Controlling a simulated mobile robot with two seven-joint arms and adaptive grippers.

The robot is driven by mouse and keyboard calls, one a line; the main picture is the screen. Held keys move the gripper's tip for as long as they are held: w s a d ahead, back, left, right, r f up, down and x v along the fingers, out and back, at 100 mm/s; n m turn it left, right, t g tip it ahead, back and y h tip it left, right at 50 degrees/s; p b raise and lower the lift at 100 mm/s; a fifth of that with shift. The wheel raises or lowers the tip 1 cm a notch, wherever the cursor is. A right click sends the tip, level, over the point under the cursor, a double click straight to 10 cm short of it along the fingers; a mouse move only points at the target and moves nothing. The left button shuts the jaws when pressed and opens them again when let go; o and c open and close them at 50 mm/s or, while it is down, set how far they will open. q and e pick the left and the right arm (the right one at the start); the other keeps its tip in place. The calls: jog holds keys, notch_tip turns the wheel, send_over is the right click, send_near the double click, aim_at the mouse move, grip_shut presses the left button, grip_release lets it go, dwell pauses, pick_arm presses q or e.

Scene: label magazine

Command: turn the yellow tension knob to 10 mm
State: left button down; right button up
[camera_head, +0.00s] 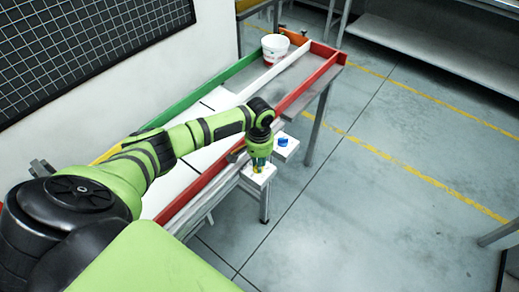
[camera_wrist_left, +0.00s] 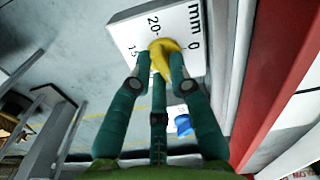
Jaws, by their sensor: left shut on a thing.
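The yellow tension knob (camera_wrist_left: 163,47) sits on a white dial plate (camera_wrist_left: 190,13) marked "mm", with 0, 15 and 20 readable. My left gripper (camera_wrist_left: 160,66) is shut on the knob, with its green fingers on either side of it. The fingers hide part of the knob and the rest of the scale, so I cannot tell the exact reading. In the head view my left gripper (camera_head: 258,164) points down at the small white plate (camera_head: 262,180) beside the red rail. My right gripper is not in view.
A blue knob (camera_head: 282,142) stands on a neighbouring white plate, and it also shows in the left wrist view (camera_wrist_left: 184,125). A red rail (camera_head: 305,85) runs along the table. A white bucket (camera_head: 275,50) stands at the far end.

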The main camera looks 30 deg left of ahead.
pick_arm(q)
jog(key=m+p, duration=0.1)
jog(key=m, duration=0.2)
jog(key=shift+s, duration=0.1)
jog(key=m, duration=0.2)
jog(key=shift+m+p, duration=0.3)
jog(key=shift+p, duration=0.1)
jog(key=m, duration=0.5)
jog(key=shift+s+m+p, duration=0.1)
jog(key=shift+m+p, duration=0.2)
jog(key=shift+p, duration=0.05)
jog(key=c, duration=1.1)
grip_release()
jog(key=shift+c, duration=0.2)
